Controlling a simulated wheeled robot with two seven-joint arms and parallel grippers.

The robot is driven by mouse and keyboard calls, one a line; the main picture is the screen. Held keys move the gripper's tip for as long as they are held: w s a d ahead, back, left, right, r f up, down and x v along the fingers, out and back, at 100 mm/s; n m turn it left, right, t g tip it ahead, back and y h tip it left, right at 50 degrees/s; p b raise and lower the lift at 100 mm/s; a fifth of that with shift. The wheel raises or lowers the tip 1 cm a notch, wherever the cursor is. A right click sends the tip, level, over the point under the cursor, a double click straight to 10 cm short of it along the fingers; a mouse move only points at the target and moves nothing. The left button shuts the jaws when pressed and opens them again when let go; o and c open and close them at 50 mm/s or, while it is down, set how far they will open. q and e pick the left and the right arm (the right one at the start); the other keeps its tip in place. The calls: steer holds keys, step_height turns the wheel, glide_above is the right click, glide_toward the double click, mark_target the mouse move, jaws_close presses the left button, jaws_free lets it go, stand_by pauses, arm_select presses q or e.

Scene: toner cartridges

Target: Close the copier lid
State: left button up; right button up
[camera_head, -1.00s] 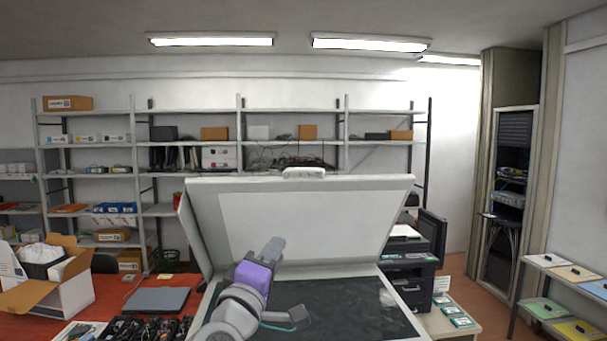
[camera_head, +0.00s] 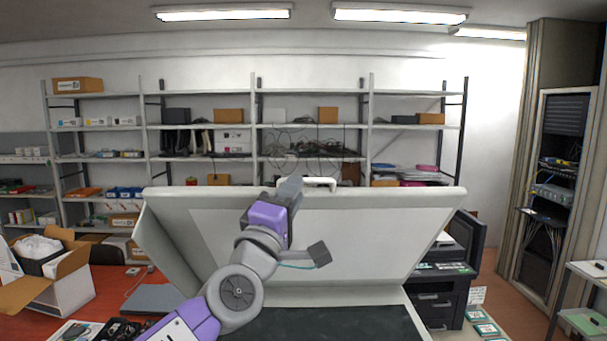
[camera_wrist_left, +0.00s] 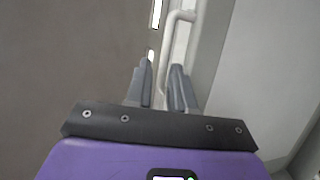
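The copier lid (camera_head: 360,235) stands raised and tilted, with its pale underside facing me in the head view. A white handle (camera_head: 320,183) sits at the middle of its top edge. Below the lid is the dark scanner glass (camera_head: 330,325). My left gripper (camera_head: 290,188) is at the lid's top edge, just left of the handle. In the left wrist view, the left gripper's fingers (camera_wrist_left: 160,88) are apart, and the handle (camera_wrist_left: 178,40) runs down toward the gap between their tips. I cannot tell whether they touch it. My right gripper is out of view.
A red table (camera_head: 105,290) at the left holds an open cardboard box (camera_head: 65,285) and a grey laptop-like slab (camera_head: 155,298). A black printer (camera_head: 440,300) stands right of the copier. Metal shelves (camera_head: 255,127) line the back wall.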

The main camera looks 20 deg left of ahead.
arm_select(q)
steer(key=x, duration=0.1)
steer(key=p+x, duration=0.1)
steer(key=x, duration=0.3)
steer(key=shift+w+f, duration=0.2)
steer(key=shift+f, duration=0.05)
steer(key=shift+s, duration=0.1)
steer(key=shift+c, duration=0.3)
jaws_close()
